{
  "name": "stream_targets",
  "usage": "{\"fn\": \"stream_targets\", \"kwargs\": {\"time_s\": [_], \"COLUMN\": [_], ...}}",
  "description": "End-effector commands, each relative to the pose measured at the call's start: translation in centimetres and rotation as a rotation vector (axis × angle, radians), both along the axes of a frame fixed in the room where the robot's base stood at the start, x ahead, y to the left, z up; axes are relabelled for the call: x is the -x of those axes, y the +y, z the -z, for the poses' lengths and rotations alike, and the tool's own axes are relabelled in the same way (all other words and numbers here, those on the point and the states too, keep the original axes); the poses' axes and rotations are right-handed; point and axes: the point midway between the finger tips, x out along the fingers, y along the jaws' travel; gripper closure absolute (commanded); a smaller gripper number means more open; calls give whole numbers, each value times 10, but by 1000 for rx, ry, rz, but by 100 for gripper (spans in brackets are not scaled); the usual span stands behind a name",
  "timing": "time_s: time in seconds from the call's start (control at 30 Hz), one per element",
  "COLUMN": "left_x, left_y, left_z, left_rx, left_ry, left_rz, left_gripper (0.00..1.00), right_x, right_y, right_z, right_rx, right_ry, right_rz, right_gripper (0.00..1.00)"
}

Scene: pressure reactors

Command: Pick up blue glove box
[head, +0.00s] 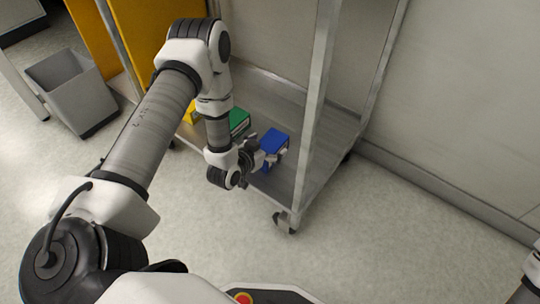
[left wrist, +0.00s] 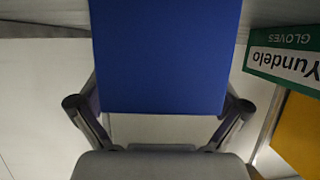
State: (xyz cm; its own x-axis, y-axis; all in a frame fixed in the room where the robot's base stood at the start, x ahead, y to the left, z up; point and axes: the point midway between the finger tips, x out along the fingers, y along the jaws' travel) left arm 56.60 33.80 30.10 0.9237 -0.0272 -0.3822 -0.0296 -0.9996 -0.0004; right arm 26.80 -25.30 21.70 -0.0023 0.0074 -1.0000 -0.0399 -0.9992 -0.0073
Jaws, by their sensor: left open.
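The blue glove box (head: 274,141) stands on the lower shelf of the metal cart. My left gripper (head: 268,158) is at the box, its open fingers to either side of it. In the left wrist view the blue box (left wrist: 165,55) fills the upper middle, and the fingers of my left gripper (left wrist: 158,108) show at its left and right edges. I cannot tell whether the fingers touch the box. My right gripper is out of view; only a bit of my right arm shows at the lower right edge of the head view.
A green glove box (head: 238,121) stands left of the blue one, and a yellow box (head: 190,113) is further left. A cart post (head: 313,110) rises just right of the blue box. A grey bin (head: 72,92) stands at the left. The floor at the front right is clear.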

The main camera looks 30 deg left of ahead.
Motion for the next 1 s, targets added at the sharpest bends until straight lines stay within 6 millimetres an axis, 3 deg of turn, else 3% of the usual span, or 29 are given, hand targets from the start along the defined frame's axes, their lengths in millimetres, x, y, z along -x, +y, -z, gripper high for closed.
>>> {"fn": "stream_targets", "kwargs": {"time_s": [0.23,0.27,0.43,0.47,0.8,1.0], "left_x": [-5,-5,-5,-5,-5,-5], "left_y": [0,0,0,0,0,0], "left_z": [1,1,1,2,0,-20], "left_rx": [0,0,0,0,0,1], "left_ry": [2,2,2,2,2,1], "left_rz": [0,0,0,0,0,0], "left_gripper": [0,7,67,74,74,74], "right_x": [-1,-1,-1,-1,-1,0], "right_y": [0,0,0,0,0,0], "right_z": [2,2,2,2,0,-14], "right_rx": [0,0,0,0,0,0], "right_ry": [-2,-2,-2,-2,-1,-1], "right_rz": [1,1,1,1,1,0], "right_gripper": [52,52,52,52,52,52]}}
